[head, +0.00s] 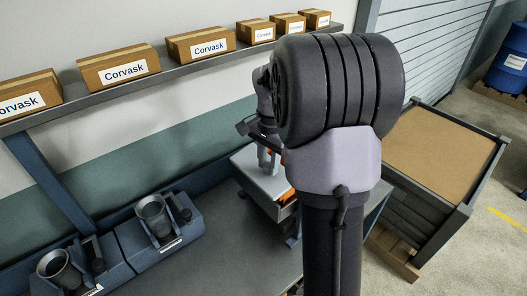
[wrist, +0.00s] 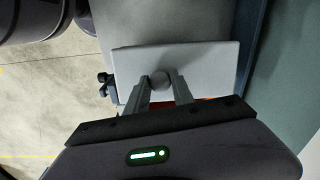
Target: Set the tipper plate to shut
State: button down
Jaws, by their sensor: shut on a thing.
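The tipper plate is a light grey slab on a box at the far end of the bench; it shows in the head view (head: 257,181) and in the wrist view (wrist: 205,62). A small round grey knob (wrist: 158,81) stands on the plate. My gripper (wrist: 159,87) has one finger on each side of the knob and is shut on it. In the head view my gripper (head: 268,163) reaches down onto the plate, and my own arm hides much of the plate's right side. Something orange shows under the plate's edge. The plate's exact tilt is hard to tell.
Two blue-grey units with round cups, one at left (head: 58,269) and one nearer the middle (head: 153,215), stand on the bench (head: 215,255). A shelf (head: 95,97) with several Corvask cartons runs along the wall. A large crate (head: 466,197) stands at right.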

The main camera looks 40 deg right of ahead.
jog(key=shift+d+f+y+p, duration=0.3)
jog(key=shift+d+y+p, duration=0.2)
jog(key=shift+y+p, duration=0.65)
jog(key=shift+f, duration=0.2)
jog(key=c, duration=1.1)
grip_release()
jog(key=p+v, duration=0.5)
jog(key=v, duration=1.2)
jog(key=shift+r, duration=0.3)
jog(key=shift+a, duration=0.1)
